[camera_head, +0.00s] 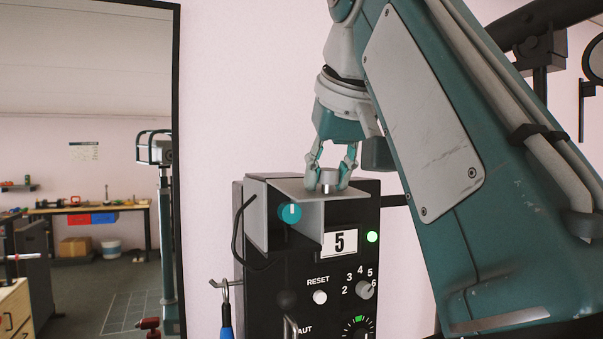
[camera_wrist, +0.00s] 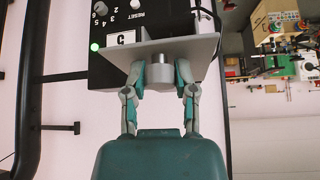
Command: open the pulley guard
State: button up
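The pulley guard (camera_head: 292,188) is a grey sheet-metal cover on the upper front of a black machine. Its top plate sits about level, with a silver knob (camera_head: 328,179) on it. A teal disc with a white mark (camera_head: 290,212) shows below the plate, between grey side panels. My gripper (camera_head: 330,182) reaches down from above with one finger on each side of the knob. In the wrist view the knob (camera_wrist: 158,67) stands between the two fingertips, which look close against its sides. The plate (camera_wrist: 108,58) spreads behind the fingers there.
The black machine (camera_head: 262,275) carries a label "5", a lit green lamp (camera_head: 372,237), a reset button (camera_head: 320,297) and a selector knob (camera_head: 365,290). A black cable (camera_head: 238,235) loops at its left. A blue-handled tool (camera_head: 226,318) hangs on a hook. A workbench stands far left.

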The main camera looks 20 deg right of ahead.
jog(key=o, duration=0.3)
